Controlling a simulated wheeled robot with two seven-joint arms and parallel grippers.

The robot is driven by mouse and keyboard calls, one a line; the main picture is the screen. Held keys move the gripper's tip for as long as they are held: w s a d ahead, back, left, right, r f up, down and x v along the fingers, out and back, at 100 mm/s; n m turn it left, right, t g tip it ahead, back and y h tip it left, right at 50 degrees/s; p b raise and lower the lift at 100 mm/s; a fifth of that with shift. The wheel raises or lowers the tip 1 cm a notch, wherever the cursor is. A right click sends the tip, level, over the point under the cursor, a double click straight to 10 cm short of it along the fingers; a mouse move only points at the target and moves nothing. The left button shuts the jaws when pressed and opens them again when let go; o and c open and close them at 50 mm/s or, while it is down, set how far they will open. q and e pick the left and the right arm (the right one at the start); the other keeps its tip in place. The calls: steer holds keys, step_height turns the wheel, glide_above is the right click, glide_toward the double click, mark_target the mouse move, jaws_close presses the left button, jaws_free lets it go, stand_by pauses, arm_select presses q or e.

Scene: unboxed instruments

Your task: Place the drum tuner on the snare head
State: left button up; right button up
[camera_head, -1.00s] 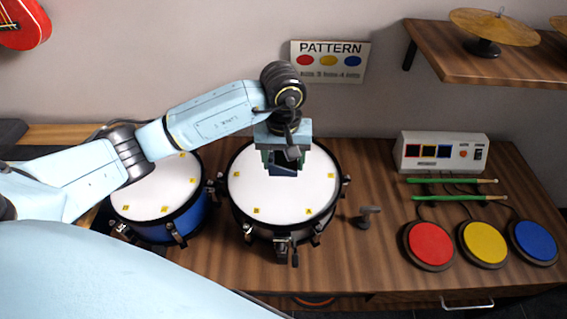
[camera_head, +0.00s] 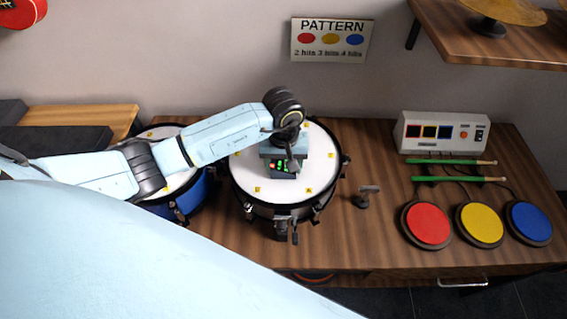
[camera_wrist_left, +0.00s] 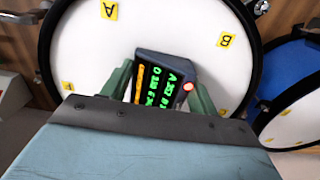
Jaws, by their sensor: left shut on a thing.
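My left gripper (camera_head: 285,167) is shut on the drum tuner (camera_head: 279,173), a small dark device with a lit green, red and orange display. It holds the tuner over the white snare head (camera_head: 253,168) of the centre drum, low and near the middle. In the left wrist view the tuner (camera_wrist_left: 163,84) sits between the green fingers of the gripper (camera_wrist_left: 162,92), with the snare head (camera_wrist_left: 90,45) behind it. I cannot tell whether the tuner touches the head. My right gripper is not in view.
A blue drum (camera_head: 187,200) stands left of the snare, partly behind my arm. A drum key (camera_head: 367,195) stands to the right. Red, yellow and blue pads (camera_head: 479,225), green drumsticks (camera_head: 455,179) and a control box (camera_head: 443,133) are farther right. A shelf (camera_head: 500,45) overhangs the upper right.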

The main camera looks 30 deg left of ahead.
mark_target(283, 166)
arm_select(q)
steer(key=shift+f, duration=0.2)
steer(key=o, duration=1)
steer(key=shift+o, duration=0.2)
steer(key=shift+r, duration=0.15)
step_height(283, 166, up, 12)
steer(key=shift+b, duration=0.3)
